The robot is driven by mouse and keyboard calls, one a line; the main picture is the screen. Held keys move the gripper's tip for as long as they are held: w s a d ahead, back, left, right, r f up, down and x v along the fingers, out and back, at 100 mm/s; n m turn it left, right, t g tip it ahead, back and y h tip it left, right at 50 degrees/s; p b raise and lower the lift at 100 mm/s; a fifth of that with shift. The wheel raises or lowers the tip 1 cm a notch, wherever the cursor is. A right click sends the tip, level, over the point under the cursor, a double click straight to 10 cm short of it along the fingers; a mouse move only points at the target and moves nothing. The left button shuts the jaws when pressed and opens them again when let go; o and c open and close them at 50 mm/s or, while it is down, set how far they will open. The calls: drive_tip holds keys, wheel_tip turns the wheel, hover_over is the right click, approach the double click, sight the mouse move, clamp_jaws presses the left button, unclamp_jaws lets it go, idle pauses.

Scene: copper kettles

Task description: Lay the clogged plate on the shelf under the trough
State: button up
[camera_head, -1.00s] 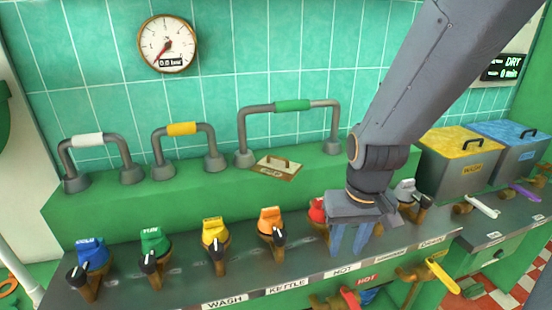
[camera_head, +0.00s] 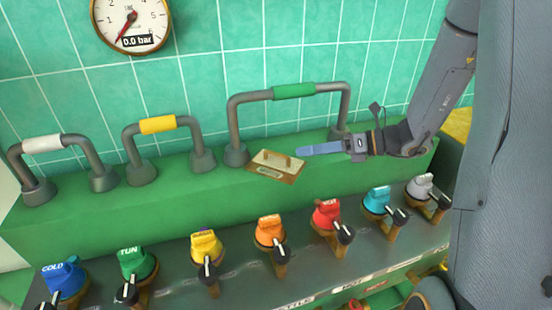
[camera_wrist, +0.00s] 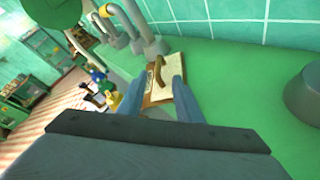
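A small tan plate with a raised handle and a label too small to read (camera_head: 264,161) lies on the green ledge (camera_head: 200,192), below the green-banded pipe. I cannot confirm from the label that it is the clogged one. My gripper (camera_head: 300,151) is held level just right of the plate, its blue fingers pointing left at the handle. In the wrist view the plate (camera_wrist: 172,71) lies ahead, with its handle between the two spread fingers. The fingers are apart and hold nothing. I cannot make out the trough or the shelf under it.
Bent grey pipes with white (camera_head: 42,143), yellow (camera_head: 157,124) and green (camera_head: 293,91) bands stand along the ledge. A row of coloured valves, including a red one (camera_head: 327,214), runs in front. A gauge (camera_head: 131,22) hangs on the tiled wall.

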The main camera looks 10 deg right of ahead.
sight(276, 160)
drive_tip(key=p+x, duration=0.1)
drive_tip(key=x, duration=0.1)
drive_tip(key=p+x, duration=0.1)
drive_tip(key=x, duration=0.1)
drive_tip(key=p+x, duration=0.1)
drive_tip(key=x, duration=0.1)
drive_tip(key=shift+a+r, duration=0.15)
drive_tip(key=shift+a, duration=0.35)
drive_tip(key=shift+w+a+f, duration=0.25)
drive_tip(key=shift+a, duration=0.15)
clamp_jaws()
idle(0.7)
